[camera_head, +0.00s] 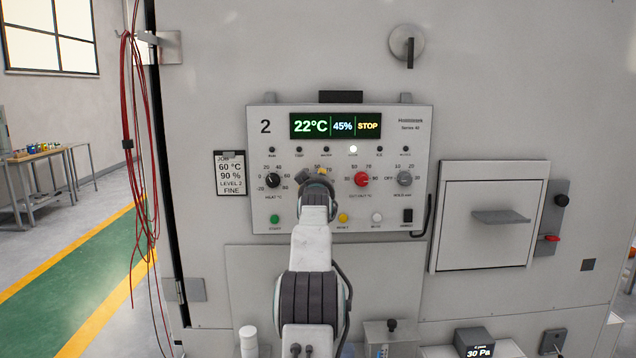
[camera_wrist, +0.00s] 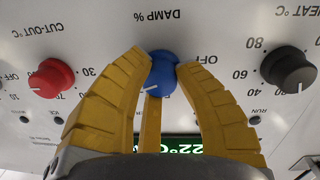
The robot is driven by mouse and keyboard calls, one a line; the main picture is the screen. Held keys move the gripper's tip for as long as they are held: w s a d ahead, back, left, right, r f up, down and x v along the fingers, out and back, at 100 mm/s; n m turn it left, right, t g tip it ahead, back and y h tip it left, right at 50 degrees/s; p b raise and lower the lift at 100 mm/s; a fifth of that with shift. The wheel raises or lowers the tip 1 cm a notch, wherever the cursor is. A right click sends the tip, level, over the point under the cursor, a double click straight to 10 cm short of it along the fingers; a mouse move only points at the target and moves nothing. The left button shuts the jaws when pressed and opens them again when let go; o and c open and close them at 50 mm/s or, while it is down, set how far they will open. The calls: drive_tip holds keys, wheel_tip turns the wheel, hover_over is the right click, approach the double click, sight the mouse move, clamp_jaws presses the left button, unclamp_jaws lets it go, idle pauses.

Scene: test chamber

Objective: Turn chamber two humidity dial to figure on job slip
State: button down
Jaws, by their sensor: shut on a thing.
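The chamber two panel (camera_head: 275,125) carries a big "2" and a display (camera_head: 335,125) reading 22 °C, 45% and STOP. The job slip (camera_head: 230,174) at its left reads 60 °C, 90 %, LEVEL 2, FINE. My gripper (camera_head: 320,172) is at the panel's middle dial and hides most of it in the head view. In the wrist view, which is upside down, the yellow fingers are shut on the blue dial (camera_wrist: 163,75) marked DAMP %. Its white pointer line slants toward the lower left of that picture. Most of its scale is hidden behind the fingers.
A black HEAT dial (camera_head: 273,180) sits to the left, a red CUT-OUT dial (camera_head: 361,179) close to the right, and a grey HOLD dial (camera_head: 404,178) further right. Green, yellow and white buttons run below. Red cables (camera_head: 137,150) hang at the left.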

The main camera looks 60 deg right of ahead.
drive_tip(key=shift+w+r, duration=0.1)
drive_tip(key=shift+r, duration=0.05)
drive_tip(key=c, duration=0.9)
unclamp_jaws()
drive_tip(key=shift+o, duration=0.2)
drive_tip(key=shift+a, duration=0.1)
drive_tip(key=v, duration=1.1)
drive_tip(key=shift+s+a, duration=0.25)
drive_tip(key=shift+a, duration=0.1)
